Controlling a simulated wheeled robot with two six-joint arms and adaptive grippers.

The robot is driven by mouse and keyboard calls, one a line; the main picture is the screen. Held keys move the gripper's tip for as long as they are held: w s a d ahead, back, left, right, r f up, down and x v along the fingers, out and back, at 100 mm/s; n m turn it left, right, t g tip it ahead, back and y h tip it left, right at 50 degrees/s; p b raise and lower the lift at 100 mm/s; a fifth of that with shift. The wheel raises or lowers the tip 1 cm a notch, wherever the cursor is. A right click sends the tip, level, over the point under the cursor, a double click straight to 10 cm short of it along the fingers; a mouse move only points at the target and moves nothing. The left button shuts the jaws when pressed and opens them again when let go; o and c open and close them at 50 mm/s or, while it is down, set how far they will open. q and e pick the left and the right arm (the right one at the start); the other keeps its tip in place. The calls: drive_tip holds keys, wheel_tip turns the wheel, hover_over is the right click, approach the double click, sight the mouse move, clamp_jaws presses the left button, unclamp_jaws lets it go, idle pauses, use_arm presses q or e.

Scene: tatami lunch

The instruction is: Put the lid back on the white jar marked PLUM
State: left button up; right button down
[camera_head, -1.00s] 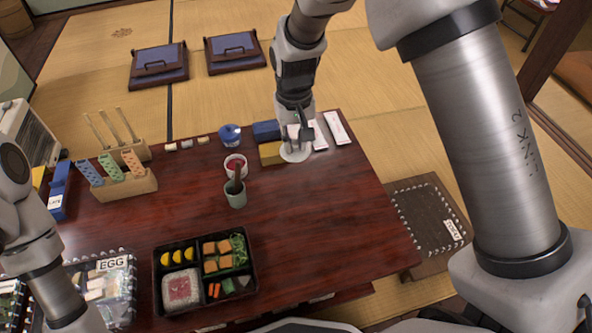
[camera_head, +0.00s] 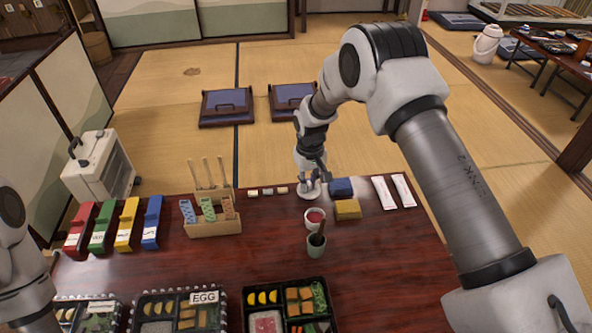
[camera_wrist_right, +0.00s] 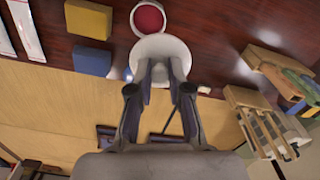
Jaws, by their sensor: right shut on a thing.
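The white jar (camera_head: 316,224) with dark red contents stands open on the table; its marking is not legible. It also shows at the top of the right wrist view (camera_wrist_right: 135,20). My right gripper (camera_head: 309,181) is shut on a white round lid (camera_head: 306,195), just behind and slightly left of the jar. In the right wrist view the lid (camera_wrist_right: 160,45) sits at the tips of the gripper (camera_wrist_right: 160,68), beside the jar's mouth and not over the red contents. The lid's exact height is unclear. My left gripper is out of view.
A yellow block (camera_head: 348,209) and a blue block (camera_head: 341,187) stand right of the jar. A wooden holder (camera_head: 215,227) is at left. Lunch boxes line the front; the table's right side is mostly clear.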

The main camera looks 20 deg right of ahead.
sight(317, 191)
drive_tip(key=f, duration=0.1)
drive_tip(key=d+f, duration=0.1)
drive_tip(key=f, duration=0.1)
drive_tip(key=s+d+f, duration=0.1)
drive_tip(key=shift+f, duration=0.3)
wheel_tip(317, 191, down, 5)
drive_tip(key=b, duration=0.4)
drive_tip(key=shift+d, duration=0.1)
drive_tip(key=shift+f, duration=0.7)
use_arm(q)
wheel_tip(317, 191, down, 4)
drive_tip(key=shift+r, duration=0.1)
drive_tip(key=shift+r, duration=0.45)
use_arm(e)
drive_tip(key=shift+r, duration=0.1)
drive_tip(key=shift+f, duration=0.2)
use_arm(q)
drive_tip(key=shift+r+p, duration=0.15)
drive_tip(key=shift+p, duration=0.2)
idle(0.4)
use_arm(e)
drive_tip(key=c, duration=0.5)
unclamp_jaws()
